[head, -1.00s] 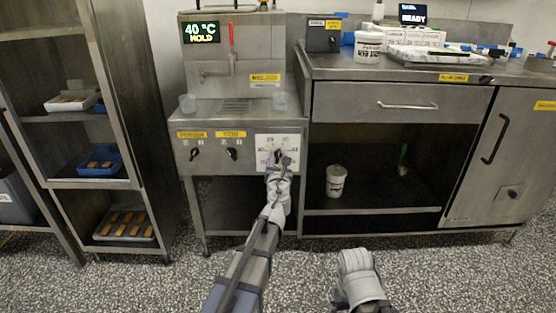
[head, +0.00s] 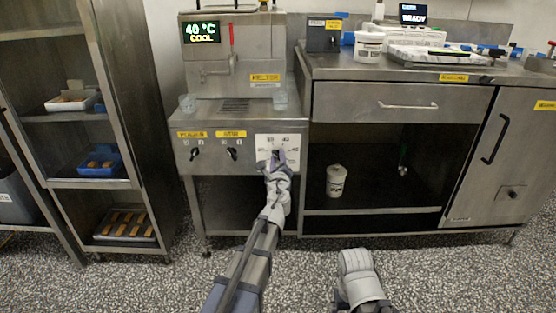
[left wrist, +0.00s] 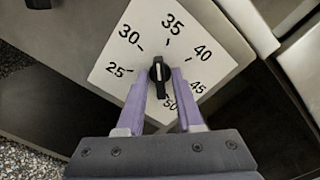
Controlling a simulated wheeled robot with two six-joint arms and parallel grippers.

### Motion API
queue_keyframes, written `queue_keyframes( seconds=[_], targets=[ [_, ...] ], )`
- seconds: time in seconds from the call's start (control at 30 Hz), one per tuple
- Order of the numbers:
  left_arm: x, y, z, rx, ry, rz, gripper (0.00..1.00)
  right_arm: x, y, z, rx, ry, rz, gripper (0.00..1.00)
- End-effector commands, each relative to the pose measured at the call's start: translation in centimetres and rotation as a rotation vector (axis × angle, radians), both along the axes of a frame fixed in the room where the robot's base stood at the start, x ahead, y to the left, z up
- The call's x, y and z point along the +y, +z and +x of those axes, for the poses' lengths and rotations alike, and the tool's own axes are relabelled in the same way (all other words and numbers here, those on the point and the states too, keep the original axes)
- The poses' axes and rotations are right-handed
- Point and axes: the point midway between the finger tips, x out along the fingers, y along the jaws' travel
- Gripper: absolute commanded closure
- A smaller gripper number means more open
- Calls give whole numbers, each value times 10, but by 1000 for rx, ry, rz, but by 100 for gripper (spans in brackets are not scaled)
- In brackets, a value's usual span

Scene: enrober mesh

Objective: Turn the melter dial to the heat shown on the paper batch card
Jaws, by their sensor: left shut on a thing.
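The melter (head: 232,60) stands at centre left in the head view. Its display (head: 201,32) reads 40 °C and COOL. The dial's white plate (left wrist: 205,55) carries marks from 25 to 50. My left gripper (left wrist: 160,85) is shut on the black melter dial (left wrist: 159,74), with a finger on each side. The knob's white line points up in the left wrist view, between 30 and 35 and seemingly nearer 35. In the head view my left gripper (head: 277,162) partly hides the dial. My right gripper (head: 358,268) is low at centre; its fingers are not distinguishable. I cannot make out a batch card.
Two other black knobs (head: 195,153) (head: 232,154) sit left of the dial. A counter (head: 400,70) with a tub (head: 368,46) is to the right. A rack (head: 70,130) with trays is at left.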

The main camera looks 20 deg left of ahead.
Motion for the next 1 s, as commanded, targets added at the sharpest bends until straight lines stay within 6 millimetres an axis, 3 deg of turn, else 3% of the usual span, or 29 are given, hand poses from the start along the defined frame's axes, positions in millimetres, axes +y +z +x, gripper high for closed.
queue_keyframes(
  seconds=[0.5,1.0],
  targets=[
    [0,-1,-1,-112,0,-390,100,0,-1,0,0,0,0,13],
    [1,-1,-1,-150,1,-523,100,0,-1,0,0,0,0,13]
  ],
)
